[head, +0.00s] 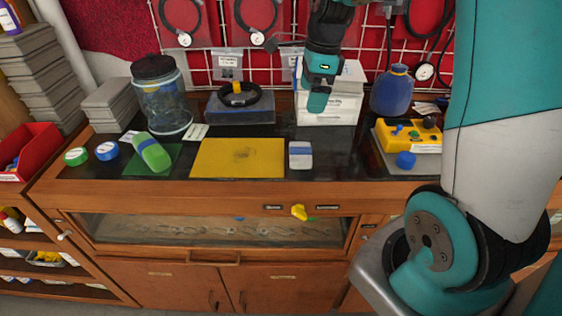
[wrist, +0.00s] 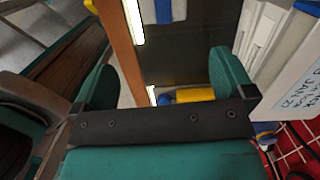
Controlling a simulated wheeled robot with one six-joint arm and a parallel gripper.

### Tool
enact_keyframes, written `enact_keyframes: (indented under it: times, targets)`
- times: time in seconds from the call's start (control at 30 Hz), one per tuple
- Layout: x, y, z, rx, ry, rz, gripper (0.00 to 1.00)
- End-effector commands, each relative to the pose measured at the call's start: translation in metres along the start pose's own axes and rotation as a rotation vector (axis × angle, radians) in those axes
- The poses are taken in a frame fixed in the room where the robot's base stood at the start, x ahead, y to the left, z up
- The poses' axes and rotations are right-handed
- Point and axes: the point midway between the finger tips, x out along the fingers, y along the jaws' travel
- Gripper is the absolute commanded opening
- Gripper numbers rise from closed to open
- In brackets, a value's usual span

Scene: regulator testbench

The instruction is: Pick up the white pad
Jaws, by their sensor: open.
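The white pad (head: 300,160), a small white block with a blue band across it, lies flat on the black bench top, right of the yellow mat. In the wrist view, part of the white pad (wrist: 163,10) shows at the top edge, cut off by the frame. My gripper (head: 319,92) hangs above the bench in front of the white box, behind and above the pad and apart from it. In the wrist view my gripper (wrist: 166,78) has its teal fingers wide apart with nothing held between them.
The white box (head: 328,108) stands close behind my gripper. A yellow device (head: 415,137) with a blue knob sits to the right, near a blue bottle (head: 392,92). The yellow mat (head: 238,160) and a green-and-blue cylinder (head: 151,152) lie left. Bare bench surrounds the pad.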

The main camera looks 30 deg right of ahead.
Motion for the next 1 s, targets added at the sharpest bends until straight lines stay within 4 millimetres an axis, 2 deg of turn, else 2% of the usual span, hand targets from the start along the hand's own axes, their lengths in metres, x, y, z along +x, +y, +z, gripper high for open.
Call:
enact_keyframes:
  times: [0.17,0.5,0.6,0.87,1.0]
  targets:
    - [0.017,-0.006,-0.007,0.075,0.007,0.004,1.0]
    - [0.093,-0.004,-0.006,0.068,0.007,0.006,1.0]
    - [0.109,-0.005,-0.006,0.067,0.006,0.004,1.0]
    - [0.13,-0.005,-0.006,0.066,0.006,0.002,1.0]
    - [0.15,-0.005,-0.008,0.066,0.007,0.005,1.0]
